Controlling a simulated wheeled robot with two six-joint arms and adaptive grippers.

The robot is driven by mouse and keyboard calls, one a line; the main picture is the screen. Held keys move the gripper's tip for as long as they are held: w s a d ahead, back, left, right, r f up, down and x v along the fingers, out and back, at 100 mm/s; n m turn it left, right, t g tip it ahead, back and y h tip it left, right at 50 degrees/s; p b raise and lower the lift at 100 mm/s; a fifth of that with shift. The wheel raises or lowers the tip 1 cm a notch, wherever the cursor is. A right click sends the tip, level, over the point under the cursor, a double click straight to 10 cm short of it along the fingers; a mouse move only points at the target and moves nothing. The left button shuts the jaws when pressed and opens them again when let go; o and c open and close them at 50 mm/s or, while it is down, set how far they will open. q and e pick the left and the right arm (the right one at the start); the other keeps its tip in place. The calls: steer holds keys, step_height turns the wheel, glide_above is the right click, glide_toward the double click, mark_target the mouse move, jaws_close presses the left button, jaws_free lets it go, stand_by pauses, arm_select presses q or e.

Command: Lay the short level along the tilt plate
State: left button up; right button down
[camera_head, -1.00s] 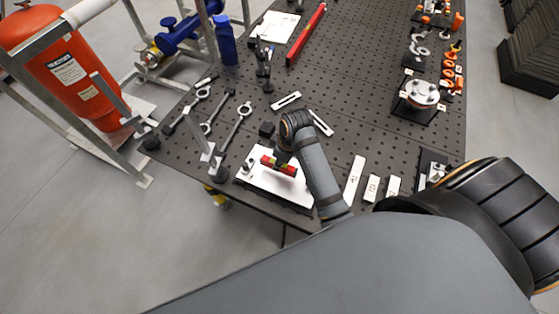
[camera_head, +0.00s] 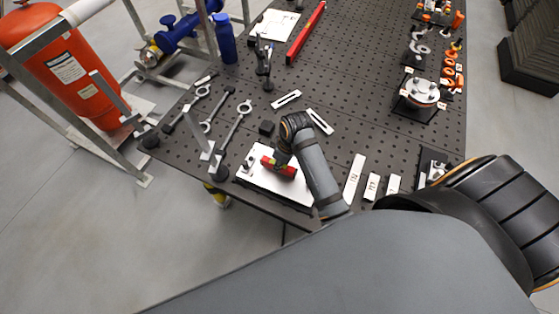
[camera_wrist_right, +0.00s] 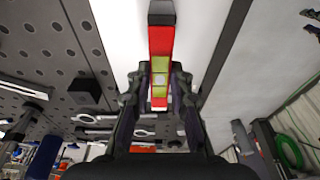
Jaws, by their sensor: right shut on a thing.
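The short red level (camera_head: 286,171) with a yellow-green vial is over the white tilt plate (camera_head: 262,183) at the table's near edge. My right gripper (camera_head: 272,163) comes down over it. In the right wrist view, the fingers of my right gripper (camera_wrist_right: 160,78) are shut on either side of the short level (camera_wrist_right: 161,42) around its middle, with the tilt plate (camera_wrist_right: 198,35) behind it. The level lies roughly lengthwise with the plate. I cannot tell whether its underside touches the plate. My left gripper is not in view.
A long red level (camera_head: 306,33) lies at the back of the perforated black table (camera_head: 350,90). Several wrenches (camera_head: 237,125) lie left of the plate. A small black block (camera_head: 266,128) is behind it, and white labelled strips (camera_head: 354,178) lie to the right.

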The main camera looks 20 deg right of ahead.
steer(key=shift+f, duration=0.6)
steer(key=c, duration=1.1)
jaws_free()
steer(key=shift+o, duration=1)
steer(key=shift+r, duration=0.15)
